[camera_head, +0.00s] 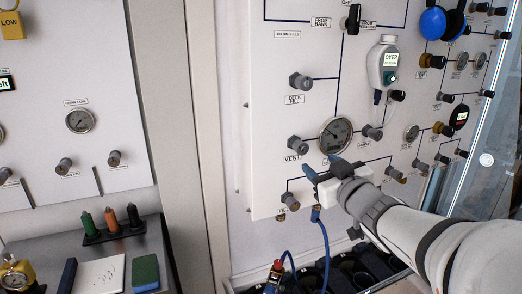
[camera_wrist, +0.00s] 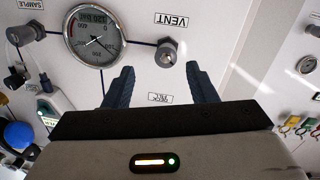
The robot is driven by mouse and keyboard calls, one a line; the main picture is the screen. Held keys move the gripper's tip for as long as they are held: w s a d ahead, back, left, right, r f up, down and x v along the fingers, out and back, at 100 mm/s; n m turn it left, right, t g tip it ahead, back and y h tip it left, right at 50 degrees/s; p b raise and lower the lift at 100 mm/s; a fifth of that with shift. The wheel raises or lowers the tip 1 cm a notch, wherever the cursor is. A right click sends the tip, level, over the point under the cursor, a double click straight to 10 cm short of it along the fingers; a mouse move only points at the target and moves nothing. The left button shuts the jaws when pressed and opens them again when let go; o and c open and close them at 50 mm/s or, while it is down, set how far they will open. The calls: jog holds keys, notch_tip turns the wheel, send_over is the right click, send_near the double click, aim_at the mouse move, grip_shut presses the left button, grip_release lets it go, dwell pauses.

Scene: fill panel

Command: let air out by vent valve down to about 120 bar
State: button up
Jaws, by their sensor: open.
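The vent valve is a grey knob (camera_head: 296,143) on the white panel, above the VENT label in the head view. In the upside-down wrist view, the vent knob (camera_wrist: 167,52) and its VENT label (camera_wrist: 172,20) lie just past my fingertips, near the middle of the gap. My gripper (camera_head: 321,167) is open and empty, right of and below the knob in the head view. Its two dark blue fingers (camera_wrist: 160,72) stand apart in the wrist view, with no visible contact.
A DECK FILL knob (camera_head: 300,81) is above the vent knob. A grey handheld device marked OVER (camera_head: 385,66) hangs on the panel. A blue hose (camera_head: 323,245) runs below my gripper.

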aim_at(303, 150)
jog(key=shift+y, duration=0.3)
jog(key=x, duration=0.8)
jog(key=shift+s+a+r, duration=0.1)
jog(key=shift+a+r, duration=0.15)
jog(key=shift+a, duration=0.05)
jog(key=shift+c, duration=0.5)
jog(key=c, duration=0.9)
